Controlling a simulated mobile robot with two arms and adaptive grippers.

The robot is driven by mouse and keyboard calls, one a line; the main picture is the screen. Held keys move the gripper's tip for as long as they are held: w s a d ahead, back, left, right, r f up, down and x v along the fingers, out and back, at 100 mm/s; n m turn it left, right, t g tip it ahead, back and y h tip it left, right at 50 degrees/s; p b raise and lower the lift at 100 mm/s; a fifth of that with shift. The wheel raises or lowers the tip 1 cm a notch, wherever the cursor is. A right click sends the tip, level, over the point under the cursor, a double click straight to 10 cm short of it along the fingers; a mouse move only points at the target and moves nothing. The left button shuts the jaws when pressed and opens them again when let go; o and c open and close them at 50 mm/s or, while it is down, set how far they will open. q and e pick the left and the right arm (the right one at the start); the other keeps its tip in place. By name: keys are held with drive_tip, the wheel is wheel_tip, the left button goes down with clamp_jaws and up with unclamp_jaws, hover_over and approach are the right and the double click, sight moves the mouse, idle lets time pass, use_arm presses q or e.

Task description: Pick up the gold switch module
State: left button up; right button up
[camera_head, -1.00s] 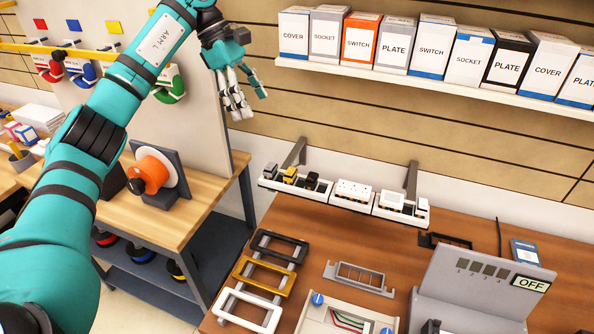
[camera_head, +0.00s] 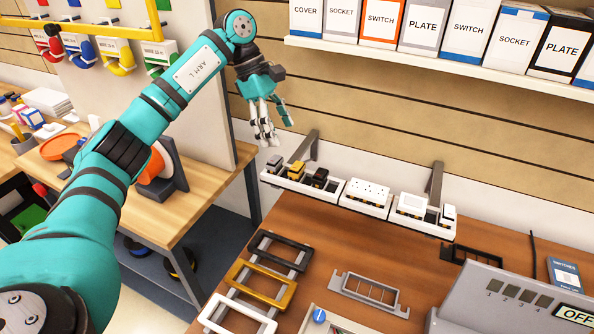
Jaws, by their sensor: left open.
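My left gripper (camera_head: 268,138) is open and empty, fingers pointing down, above and slightly left of the bin. It is apart from the modules. My right gripper is not in view.
More white bins (camera_head: 364,207) stand to the right in the row, with brackets behind. Black, gold and white frames (camera_head: 262,283) lie on the bench. A grey box with an OFF display (camera_head: 510,298) stands at the right. A shelf of boxes (camera_head: 460,78) hangs above.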

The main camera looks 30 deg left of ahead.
use_arm(q)
hover_over(296, 165)
drive_tip(key=a, duration=0.2)
drive_tip(key=f, duration=0.3)
drive_tip(key=f+p, duration=0.1)
drive_tip(key=f, duration=0.1)
drive_tip(key=shift+s, duration=0.35)
drive_tip(key=shift+d+f+p, duration=0.2)
drive_tip(key=shift+f+p, duration=0.2)
drive_tip(key=shift+f, duration=0.05)
drive_tip(key=x, duration=0.1)
drive_tip(key=p+x, duration=0.1)
drive_tip(key=x, duration=0.1)
drive_tip(key=shift+w+f, duration=0.25)
drive_tip(key=shift+w, duration=0.05)
drive_tip(key=shift+d+f, duration=0.15)
drive_tip(key=shift+f, duration=0.2)
drive_tip(key=shift+c, duration=0.2)
